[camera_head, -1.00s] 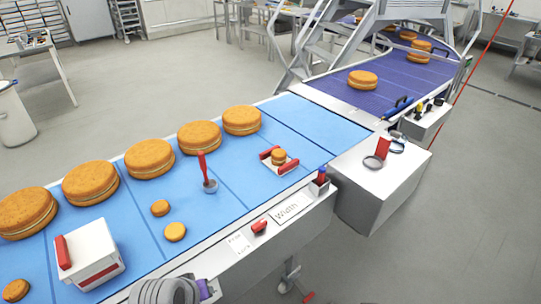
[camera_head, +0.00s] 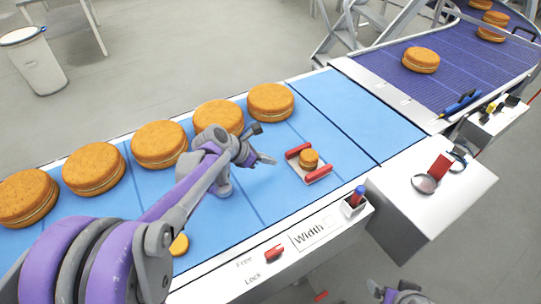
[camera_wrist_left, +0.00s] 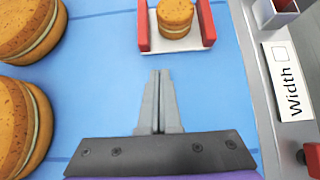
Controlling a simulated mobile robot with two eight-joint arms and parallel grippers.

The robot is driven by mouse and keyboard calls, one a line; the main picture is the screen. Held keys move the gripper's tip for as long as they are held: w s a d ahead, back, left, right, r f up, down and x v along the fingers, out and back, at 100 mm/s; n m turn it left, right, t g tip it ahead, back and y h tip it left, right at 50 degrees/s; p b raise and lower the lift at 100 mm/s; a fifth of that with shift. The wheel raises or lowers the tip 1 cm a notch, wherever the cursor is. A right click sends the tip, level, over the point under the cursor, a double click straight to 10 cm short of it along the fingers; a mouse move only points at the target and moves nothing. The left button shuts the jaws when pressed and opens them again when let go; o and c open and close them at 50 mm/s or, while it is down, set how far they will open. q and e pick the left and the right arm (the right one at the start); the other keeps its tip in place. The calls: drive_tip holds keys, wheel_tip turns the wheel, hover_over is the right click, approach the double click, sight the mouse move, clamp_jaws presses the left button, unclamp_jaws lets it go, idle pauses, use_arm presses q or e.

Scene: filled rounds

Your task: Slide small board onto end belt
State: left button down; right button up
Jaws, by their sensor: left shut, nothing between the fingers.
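The small board (camera_head: 297,168) is white with two red side rails and carries a small round cake (camera_head: 309,157). It lies on the light-blue belt and also shows at the top of the left wrist view (camera_wrist_left: 180,46). My left gripper (camera_head: 270,160) is shut and empty, just left of the board. In the wrist view its fingertips (camera_wrist_left: 160,75) point at the board's near edge, with a gap of blue belt between. A dark line crosses the belt right of the board, and a purple-blue belt (camera_head: 450,75) lies beyond a metal edge. Part of my right gripper (camera_head: 400,291) shows at the bottom edge.
Several large filled cakes (camera_head: 158,144) line the belt's far side. A red-and-blue-topped holder (camera_head: 354,203) and a "Width" label (camera_head: 314,234) sit on the near rail. A white box (camera_head: 430,200) with a red piece stands at the right. Belt right of the board is clear.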

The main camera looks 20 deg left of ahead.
sight(290, 165)
use_arm(q)
drive_tip(key=x, duration=0.7)
drive_tip(key=shift+w+a, duration=0.15)
drive_tip(key=shift+w, duration=0.05)
use_arm(e)
drive_tip(key=shift+w, duration=0.25)
